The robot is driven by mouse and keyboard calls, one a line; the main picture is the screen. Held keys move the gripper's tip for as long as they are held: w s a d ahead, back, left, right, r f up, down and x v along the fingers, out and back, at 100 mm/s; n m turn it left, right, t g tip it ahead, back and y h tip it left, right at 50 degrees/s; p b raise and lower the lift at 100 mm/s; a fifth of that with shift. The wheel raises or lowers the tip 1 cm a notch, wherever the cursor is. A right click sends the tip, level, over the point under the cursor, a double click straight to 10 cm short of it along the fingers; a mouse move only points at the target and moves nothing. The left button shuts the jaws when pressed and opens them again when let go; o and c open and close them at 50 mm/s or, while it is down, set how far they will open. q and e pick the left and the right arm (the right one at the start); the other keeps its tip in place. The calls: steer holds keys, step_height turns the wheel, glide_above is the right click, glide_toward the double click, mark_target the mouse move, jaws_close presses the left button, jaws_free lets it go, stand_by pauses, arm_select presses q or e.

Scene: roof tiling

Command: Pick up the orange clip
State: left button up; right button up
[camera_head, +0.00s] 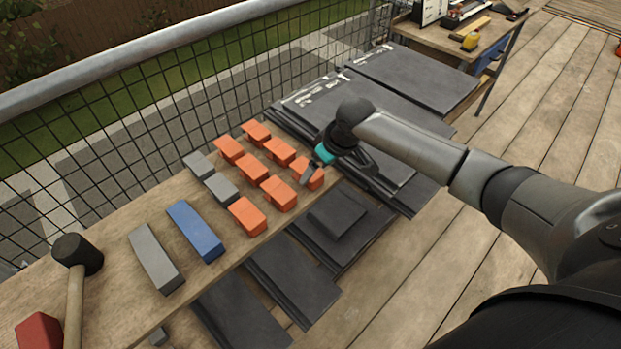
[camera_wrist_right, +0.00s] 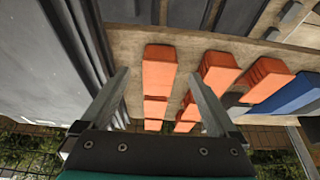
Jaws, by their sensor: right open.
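Several orange clips stand in rows on the wooden plank bench. The orange clip (camera_head: 313,181) at the right end lies under my right gripper (camera_head: 314,172), which partly hides it. In the right wrist view an orange clip (camera_wrist_right: 159,68) lies between the two open fingers of the right gripper (camera_wrist_right: 158,78), with no contact visible. Other orange clips (camera_head: 247,216) stand to the left, and more (camera_wrist_right: 218,72) show beside the right finger in the wrist view. My left gripper is not in view.
Grey blocks (camera_head: 156,262), a blue block (camera_head: 195,232) and a mallet (camera_head: 78,255) lie farther left on the bench (camera_head: 110,295). Stacked dark tiles (camera_head: 410,78) lie beyond my arm. A mesh railing (camera_head: 200,115) runs along the back. A second table (camera_head: 440,40) stands at upper right.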

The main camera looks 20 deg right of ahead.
steer(key=b+x, duration=0.1)
steer(key=x, duration=0.3)
steer(key=shift+w+b, duration=0.1)
steer(key=shift+b, duration=0.3)
steer(key=shift+w+f, duration=0.1)
steer(key=shift+f, duration=0.15)
steer(key=shift+w+f, duration=0.1)
steer(key=c, duration=1)
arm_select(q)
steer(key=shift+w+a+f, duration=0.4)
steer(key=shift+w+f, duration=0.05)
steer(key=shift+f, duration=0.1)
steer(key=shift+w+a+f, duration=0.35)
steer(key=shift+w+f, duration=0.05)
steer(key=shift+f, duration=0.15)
arm_select(e)
jaws_close()
